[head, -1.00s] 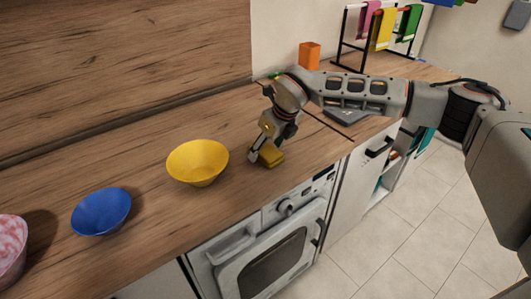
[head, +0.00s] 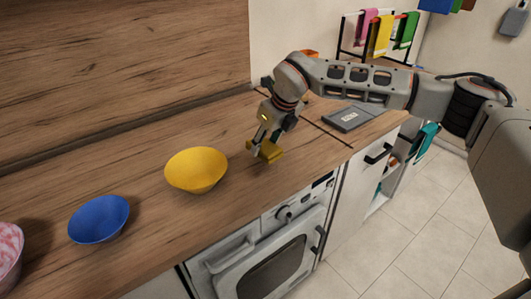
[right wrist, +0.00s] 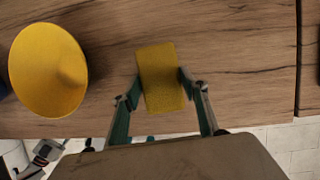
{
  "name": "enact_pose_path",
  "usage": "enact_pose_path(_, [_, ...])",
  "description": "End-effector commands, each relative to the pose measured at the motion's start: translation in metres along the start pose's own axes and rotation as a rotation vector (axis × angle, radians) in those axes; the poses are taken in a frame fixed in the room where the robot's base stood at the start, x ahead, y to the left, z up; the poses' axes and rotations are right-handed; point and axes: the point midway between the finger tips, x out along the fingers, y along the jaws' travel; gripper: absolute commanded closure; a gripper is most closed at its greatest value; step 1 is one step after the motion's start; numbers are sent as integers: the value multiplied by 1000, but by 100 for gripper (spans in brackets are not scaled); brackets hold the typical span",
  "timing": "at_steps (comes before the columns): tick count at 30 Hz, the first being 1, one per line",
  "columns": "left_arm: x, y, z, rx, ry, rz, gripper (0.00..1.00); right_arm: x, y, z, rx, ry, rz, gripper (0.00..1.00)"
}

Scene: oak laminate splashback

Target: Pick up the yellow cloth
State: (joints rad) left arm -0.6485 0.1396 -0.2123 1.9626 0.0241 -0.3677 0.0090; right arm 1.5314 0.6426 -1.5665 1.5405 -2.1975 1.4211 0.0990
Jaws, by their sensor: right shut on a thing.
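The yellow cloth (head: 270,151) is a small, thick rectangular pad on the wooden counter, near its front edge and right of the yellow bowl. It also shows in the right wrist view (right wrist: 160,78). My right gripper (head: 261,146) reaches down from above and is shut on it, with one finger against each long side in the right wrist view (right wrist: 159,85). I cannot tell whether the cloth is clear of the counter. My left gripper is not in view.
A grey flat device (head: 347,118) lies to the right. A rack holds hanging towels, one yellow (head: 380,36). An oven (head: 265,262) is below.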

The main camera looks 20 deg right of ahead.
Motion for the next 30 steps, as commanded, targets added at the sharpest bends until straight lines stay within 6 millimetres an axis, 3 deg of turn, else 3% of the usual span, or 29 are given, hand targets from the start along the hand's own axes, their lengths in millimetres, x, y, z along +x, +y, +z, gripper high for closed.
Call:
enact_pose_path(9, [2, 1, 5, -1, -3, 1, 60, -72, 0, 30, -1, -4, -1, 77])
enact_pose_path(15, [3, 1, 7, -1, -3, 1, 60, -109, 0, 46, 0, -3, -1, 77])
enact_pose_path(22, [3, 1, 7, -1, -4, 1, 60, -135, 0, 56, 0, -1, 0, 77])
enact_pose_path(30, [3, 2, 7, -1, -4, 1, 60, -144, 0, 59, -1, 0, 1, 77])
